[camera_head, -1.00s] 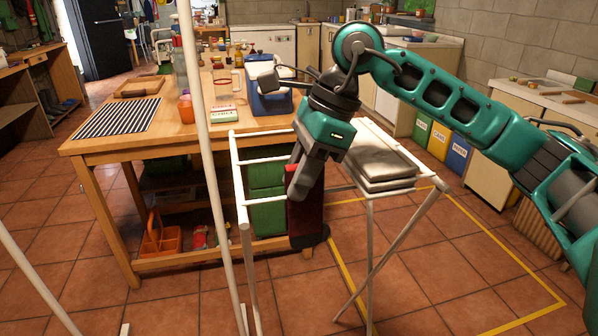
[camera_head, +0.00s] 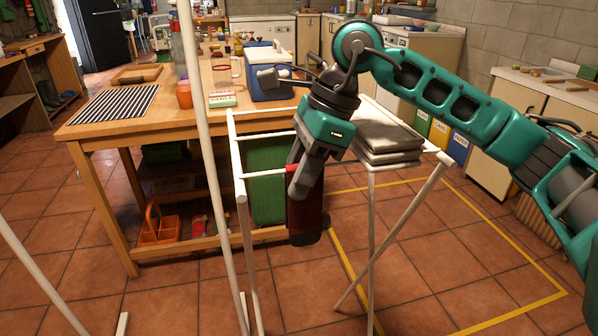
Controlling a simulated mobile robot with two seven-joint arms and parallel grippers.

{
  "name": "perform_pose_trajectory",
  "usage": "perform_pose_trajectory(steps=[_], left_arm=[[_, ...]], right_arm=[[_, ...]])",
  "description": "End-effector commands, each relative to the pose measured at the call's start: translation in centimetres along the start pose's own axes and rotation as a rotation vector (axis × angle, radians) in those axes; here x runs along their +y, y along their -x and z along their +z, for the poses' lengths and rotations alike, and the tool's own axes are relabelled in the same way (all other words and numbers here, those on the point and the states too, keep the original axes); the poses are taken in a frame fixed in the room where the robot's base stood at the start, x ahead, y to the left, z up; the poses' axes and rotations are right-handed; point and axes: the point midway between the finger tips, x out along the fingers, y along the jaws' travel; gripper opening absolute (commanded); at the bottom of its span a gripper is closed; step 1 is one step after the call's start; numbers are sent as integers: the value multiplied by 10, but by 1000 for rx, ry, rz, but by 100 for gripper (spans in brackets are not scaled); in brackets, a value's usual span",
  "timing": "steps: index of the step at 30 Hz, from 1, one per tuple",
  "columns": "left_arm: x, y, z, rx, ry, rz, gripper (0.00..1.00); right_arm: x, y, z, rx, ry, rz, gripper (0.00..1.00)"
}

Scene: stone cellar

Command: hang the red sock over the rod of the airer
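My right gripper (camera_head: 299,186) points down over the white airer (camera_head: 243,222), at its left part. It is shut on the red sock (camera_head: 308,214), which hangs below the fingers with its dark end lowest. The sock's upper part is partly hidden by the fingers. A white rod (camera_head: 264,174) of the airer runs up to the sock and fingers from the left. I cannot tell whether the sock touches it. My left gripper is out of view.
Folded grey cloths (camera_head: 385,142) lie on the airer's right part. A wooden workbench (camera_head: 88,133) stands behind, with a blue cooler box (camera_head: 270,84) on it. A white pole (camera_head: 203,130) rises in front. Tiled floor is clear at the right, inside yellow tape (camera_head: 400,185).

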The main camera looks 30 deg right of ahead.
Motion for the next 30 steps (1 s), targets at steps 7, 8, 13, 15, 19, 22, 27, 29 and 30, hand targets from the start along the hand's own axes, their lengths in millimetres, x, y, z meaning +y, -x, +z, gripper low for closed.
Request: perform_pose_trajectory(steps=[7,8,13,15,19,22,27,29,30], left_arm=[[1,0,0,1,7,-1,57],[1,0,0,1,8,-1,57],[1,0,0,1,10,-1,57],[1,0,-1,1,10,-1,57],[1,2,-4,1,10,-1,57],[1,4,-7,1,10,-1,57],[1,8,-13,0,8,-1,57],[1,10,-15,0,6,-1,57],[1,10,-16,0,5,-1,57]], right_arm=[[0,0,0,0,0,0,53],[0,0,0,0,0,0,53],[0,0,0,0,0,0,53],[0,3,0,0,0,0,53],[-1,19,1,-1,-1,-3,53],[-1,40,1,-2,-1,-3,53],[-1,79,1,-1,0,-4,53],[-1,92,1,-2,-1,-3,53],[-1,99,1,-2,-1,-3,53]])
